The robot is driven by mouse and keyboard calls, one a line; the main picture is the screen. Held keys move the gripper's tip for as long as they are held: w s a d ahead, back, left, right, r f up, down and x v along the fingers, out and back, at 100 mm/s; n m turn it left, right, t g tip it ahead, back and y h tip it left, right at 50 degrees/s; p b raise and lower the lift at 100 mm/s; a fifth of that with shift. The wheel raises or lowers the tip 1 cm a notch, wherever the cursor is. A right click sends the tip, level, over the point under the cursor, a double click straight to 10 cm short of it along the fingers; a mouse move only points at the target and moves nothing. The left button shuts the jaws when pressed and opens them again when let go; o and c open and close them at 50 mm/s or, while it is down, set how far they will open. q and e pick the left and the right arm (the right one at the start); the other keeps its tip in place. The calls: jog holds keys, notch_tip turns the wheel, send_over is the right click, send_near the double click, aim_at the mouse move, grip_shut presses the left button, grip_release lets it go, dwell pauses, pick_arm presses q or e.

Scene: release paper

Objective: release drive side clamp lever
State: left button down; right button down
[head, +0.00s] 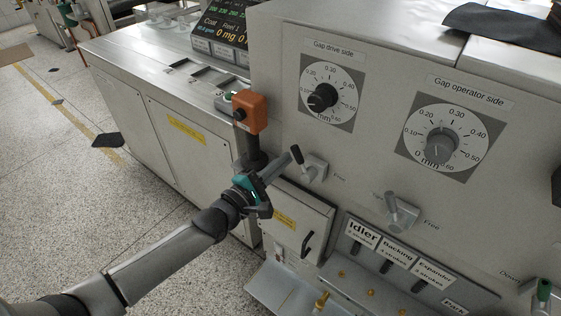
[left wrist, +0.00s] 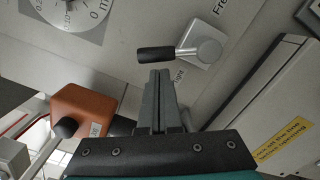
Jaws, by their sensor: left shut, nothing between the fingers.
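The drive side clamp lever (head: 315,170) is on the machine front below the gap drive side dial. Its dark handle points up and left from a light square base. In the left wrist view the lever's black handle (left wrist: 156,54) lies just beyond my fingertips, with its round pivot to the right. My left gripper (head: 286,158) is shut and empty, its fingers pointing at the handle from the left. In the left wrist view the closed fingers (left wrist: 158,72) end very near the handle; I cannot tell whether they touch. My right gripper is not in view.
An orange box (head: 250,110) with a black knob stands just above my left wrist. A second clamp lever (head: 402,212) is to the right. Labelled switches (head: 386,266) sit below it. A green-topped handle (head: 543,290) is at the lower right. Open floor lies left.

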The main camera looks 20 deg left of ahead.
pick_arm(q)
jog(key=shift+r, duration=0.1)
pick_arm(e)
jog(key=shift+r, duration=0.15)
pick_arm(q)
jog(key=shift+d+r+m+p, duration=0.1)
jog(key=shift+d+m+p, duration=0.05)
jog(key=shift+m+p, duration=0.25)
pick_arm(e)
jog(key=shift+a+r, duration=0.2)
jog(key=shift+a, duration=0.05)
pick_arm(q)
jog(key=shift+s+r+m, duration=0.1)
jog(key=shift+m, duration=0.2)
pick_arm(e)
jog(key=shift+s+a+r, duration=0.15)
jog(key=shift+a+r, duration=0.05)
